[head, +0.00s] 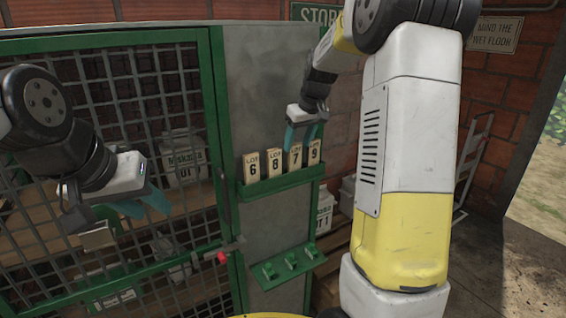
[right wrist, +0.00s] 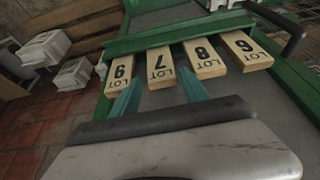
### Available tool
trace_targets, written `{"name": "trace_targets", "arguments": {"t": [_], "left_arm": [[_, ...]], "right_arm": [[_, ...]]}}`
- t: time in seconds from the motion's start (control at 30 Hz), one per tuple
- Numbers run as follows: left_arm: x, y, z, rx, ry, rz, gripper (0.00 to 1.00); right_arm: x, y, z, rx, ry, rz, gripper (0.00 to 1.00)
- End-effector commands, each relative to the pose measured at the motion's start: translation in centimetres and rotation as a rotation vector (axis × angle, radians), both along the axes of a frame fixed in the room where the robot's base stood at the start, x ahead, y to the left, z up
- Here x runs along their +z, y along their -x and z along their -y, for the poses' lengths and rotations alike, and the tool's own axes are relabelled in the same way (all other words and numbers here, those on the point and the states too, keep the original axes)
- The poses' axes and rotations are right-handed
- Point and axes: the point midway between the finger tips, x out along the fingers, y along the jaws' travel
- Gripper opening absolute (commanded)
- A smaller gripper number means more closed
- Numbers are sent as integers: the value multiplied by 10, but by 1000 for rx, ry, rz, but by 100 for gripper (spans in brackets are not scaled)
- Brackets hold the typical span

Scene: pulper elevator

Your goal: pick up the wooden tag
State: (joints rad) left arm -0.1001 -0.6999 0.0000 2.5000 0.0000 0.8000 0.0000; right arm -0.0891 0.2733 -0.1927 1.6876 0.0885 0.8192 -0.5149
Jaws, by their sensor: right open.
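Wooden tags stand side by side in a green rack (head: 282,185) on the grey panel, marked LOT 6 (head: 252,168), LOT 8 (head: 274,163), LOT 7 (head: 295,158) and LOT 9 (head: 314,152). My right gripper (head: 300,140) is open and empty, just above the 7 and 9 tags in the head view. In the right wrist view its two teal fingers (right wrist: 160,95) are spread, with the upside-down 7 tag (right wrist: 160,65) beyond the gap between them. My left gripper (head: 153,211) hangs in front of the mesh door, its fingers apart, holding nothing visible.
A green-framed mesh door (head: 150,85) fills the left, with a red-tipped latch (head: 222,256). White boxes (right wrist: 45,48) stand at the left of the wrist view. My right arm hides part of the wall.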

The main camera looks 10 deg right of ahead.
Motion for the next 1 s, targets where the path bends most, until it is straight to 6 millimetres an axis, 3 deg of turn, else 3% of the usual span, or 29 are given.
{"name": "trace_targets", "arguments": {"t": [0.3, 0.6, 0.87, 1.0], "left_arm": [[0, 0, 0, 0, 0, 0, 36], [0, 0, 0, 0, 0, 0, 36], [0, 0, 0, 0, 0, 0, 36], [0, 0, 0, 0, 0, 0, 36]], "right_arm": [[-42, -11, -7, -1, 0, -1, 53], [-46, -13, -8, -1, -1, 1, 53], [-46, -13, -8, -1, -1, 1, 2], [-45, -13, -8, -1, -1, 1, 2]]}}
